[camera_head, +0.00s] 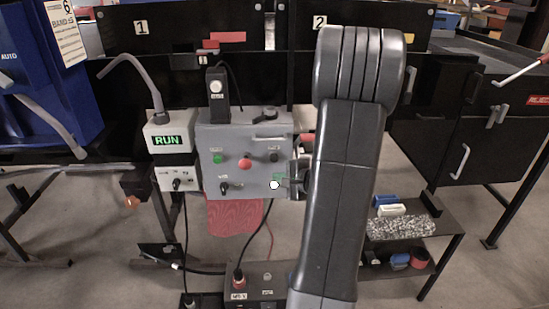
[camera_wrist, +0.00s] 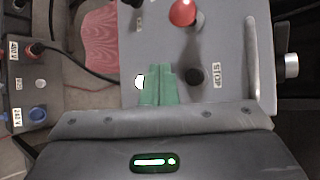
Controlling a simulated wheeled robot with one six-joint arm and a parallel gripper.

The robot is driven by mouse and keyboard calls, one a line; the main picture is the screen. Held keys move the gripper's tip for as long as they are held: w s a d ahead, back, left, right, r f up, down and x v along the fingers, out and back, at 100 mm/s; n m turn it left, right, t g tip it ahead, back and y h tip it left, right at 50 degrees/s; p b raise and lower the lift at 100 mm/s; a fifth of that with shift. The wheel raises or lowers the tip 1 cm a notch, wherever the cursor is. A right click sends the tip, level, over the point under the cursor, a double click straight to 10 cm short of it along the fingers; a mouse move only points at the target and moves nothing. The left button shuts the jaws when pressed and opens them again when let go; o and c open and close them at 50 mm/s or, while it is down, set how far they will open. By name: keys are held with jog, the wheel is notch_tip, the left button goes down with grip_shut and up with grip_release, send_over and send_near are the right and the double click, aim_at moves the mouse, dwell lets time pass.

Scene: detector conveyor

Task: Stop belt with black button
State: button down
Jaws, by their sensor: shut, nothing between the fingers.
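The grey control box (camera_head: 240,140) stands in the middle of the head view. Its black button (camera_head: 274,157) sits right of the red button (camera_head: 245,163), with a small label above it. In the wrist view the black button (camera_wrist: 195,76) is just right of my green fingertips, with the red button (camera_wrist: 183,12) above. My gripper (camera_head: 281,180) is shut and empty, its fingertips (camera_wrist: 160,72) in front of the box face, a little below the black button in the head view. I cannot tell whether they touch the face. A display (camera_head: 167,140) left of the box reads RUN.
The box also has a green button (camera_head: 217,158) and a black knob (camera_head: 224,188). A white octagonal piece (camera_wrist: 140,82) shows beside my fingertips. A red cloth (camera_head: 235,216) hangs below. A power unit (camera_wrist: 30,90) with cables stands low nearby. A shelf (camera_head: 405,226) is at right.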

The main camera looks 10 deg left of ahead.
aim_at(271, 162)
jog(key=shift+w+a+p, duration=0.2)
jog(key=shift+w+a, duration=0.1)
jog(key=shift+w, duration=0.7)
jog(key=shift+w+a+p, duration=0.15)
jog(key=shift+w+a, duration=0.15)
jog(key=shift+w, duration=0.65)
jog(key=shift+w+a+p, duration=0.2)
jog(key=shift+w+a, duration=0.1)
jog(key=shift+w, duration=0.7)
jog(key=shift+w, duration=0.1)
jog(key=shift+w+a, duration=0.1)
jog(key=shift+w, duration=0.2)
jog(key=shift+w+a+b, duration=0.15)
jog(key=shift+w+b, duration=0.2)
jog(key=shift+w, duration=0.15)
dwell(0.6)
jog(key=shift+s+d+b, duration=0.25)
jog(key=shift+s+b, duration=0.4)
jog(key=shift+s, duration=0.25)
